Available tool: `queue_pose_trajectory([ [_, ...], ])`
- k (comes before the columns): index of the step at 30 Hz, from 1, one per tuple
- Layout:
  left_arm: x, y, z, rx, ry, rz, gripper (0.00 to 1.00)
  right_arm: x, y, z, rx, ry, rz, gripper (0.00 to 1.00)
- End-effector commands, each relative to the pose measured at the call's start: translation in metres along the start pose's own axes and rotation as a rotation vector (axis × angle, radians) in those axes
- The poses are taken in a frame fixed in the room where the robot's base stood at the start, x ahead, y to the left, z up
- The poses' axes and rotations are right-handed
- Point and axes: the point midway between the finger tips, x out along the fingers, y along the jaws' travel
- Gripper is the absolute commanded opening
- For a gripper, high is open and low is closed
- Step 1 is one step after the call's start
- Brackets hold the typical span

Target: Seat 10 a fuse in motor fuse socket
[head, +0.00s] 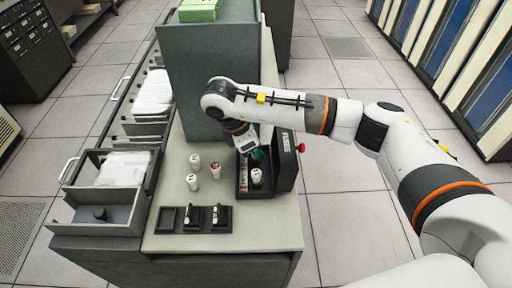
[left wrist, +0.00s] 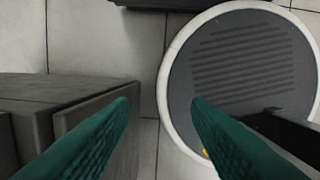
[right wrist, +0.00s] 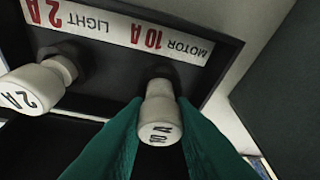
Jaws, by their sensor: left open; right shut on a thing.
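A white fuse (right wrist: 160,112), its end print upside down and seeming to read 10 A, is held between my right gripper's green fingers (right wrist: 160,135). Its far end meets the dark motor socket (right wrist: 158,72) by the MOTOR 10 A label; how deep it sits I cannot tell. In the head view my right gripper (head: 250,152) reaches into the open fuse box (head: 243,190) and hides part of it. A white 2 A fuse (right wrist: 38,88) stands by the LIGHT 2 A label. My left gripper (left wrist: 160,105) is open and empty above the floor, outside the head view.
Loose white fuses (head: 216,170) stand on the pale worktop (head: 260,230) left of the box. A dark tray (head: 170,219) lies at the front. The box's raised FUSES lid (head: 286,150) and a tall grey-green cabinet (head: 205,80) flank my right arm. Open drawers (head: 92,215) are left.

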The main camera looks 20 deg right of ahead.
Motion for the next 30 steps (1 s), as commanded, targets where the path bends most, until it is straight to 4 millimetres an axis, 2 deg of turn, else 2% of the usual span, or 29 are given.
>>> queue_pose_trajectory([
  [8,0.0009,0.0002,0.0003,0.0,-0.001,0.0,0.44,0.0035,0.0013,0.0016,-0.002,0.0,0.005,0.0],
  [9,0.0009,0.0003,0.0004,0.0,-0.001,0.0,0.44,0.0037,0.0015,0.0017,-0.003,0.0,0.005,0.27],
  [13,0.001,0.0003,0.0004,0.0,-0.001,0.0,0.44,0.0044,0.0021,0.0021,-0.004,0.0,0.007,0.48],
  [26,0.0015,0.0005,0.0014,0.0,-0.002,0.001,0.44,0.0064,0.0041,0.0033,-0.01,0.001,0.013,0.48],
  [30,0.0027,0.0005,0.0013,0.0,-0.002,0.001,0.44,0.0015,0.0033,0.0034,-0.009,0.001,0.01,0.48],
])
